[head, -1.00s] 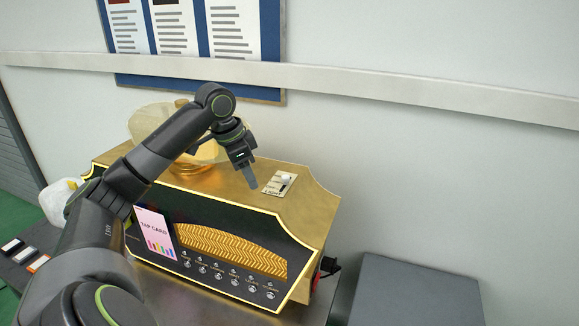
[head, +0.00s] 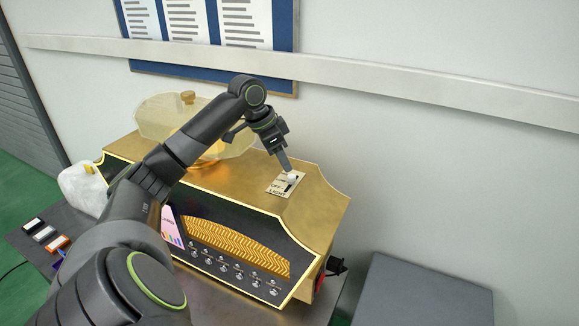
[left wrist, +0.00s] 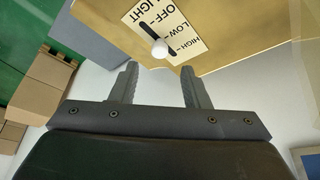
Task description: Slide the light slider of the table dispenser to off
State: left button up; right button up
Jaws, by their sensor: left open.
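The table dispenser (head: 312,211) is a gold box with a black front panel. On its top, toward the right, is a pale plate (head: 273,190) marked LIGHT, OFF, LOW and HIGH; it also shows in the left wrist view (left wrist: 191,42). The slider's white round knob (head: 292,177) stands in a dark slot, toward the HIGH end and away from OFF. My left gripper (head: 287,167) is just above the knob. In the left wrist view my left gripper (left wrist: 159,72) is open and empty, with the knob (left wrist: 160,48) in line with the gap between its fingers. I cannot tell whether they touch. My right gripper is not in view.
A clear amber bowl-like vessel with a lid (head: 188,98) stands on the dispenser's left part, behind my arm. A white container (head: 82,188) and small boxes (head: 45,233) are at the left. A grey box (head: 420,292) stands at the right. The wall is close behind.

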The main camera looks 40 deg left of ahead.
aim_at(291, 176)
pick_arm(q)
jog(key=p+x, duration=0.1)
jog(key=x, duration=0.2)
jog(key=shift+d+f, duration=0.1)
jog(key=shift+f, duration=0.3)
jog(key=shift+w+d+f, duration=0.1)
jog(key=shift+w+f, duration=0.2)
jog(key=shift+f, duration=0.4)
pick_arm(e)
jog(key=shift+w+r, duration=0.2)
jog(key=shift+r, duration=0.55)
pick_arm(q)
grip_shut()
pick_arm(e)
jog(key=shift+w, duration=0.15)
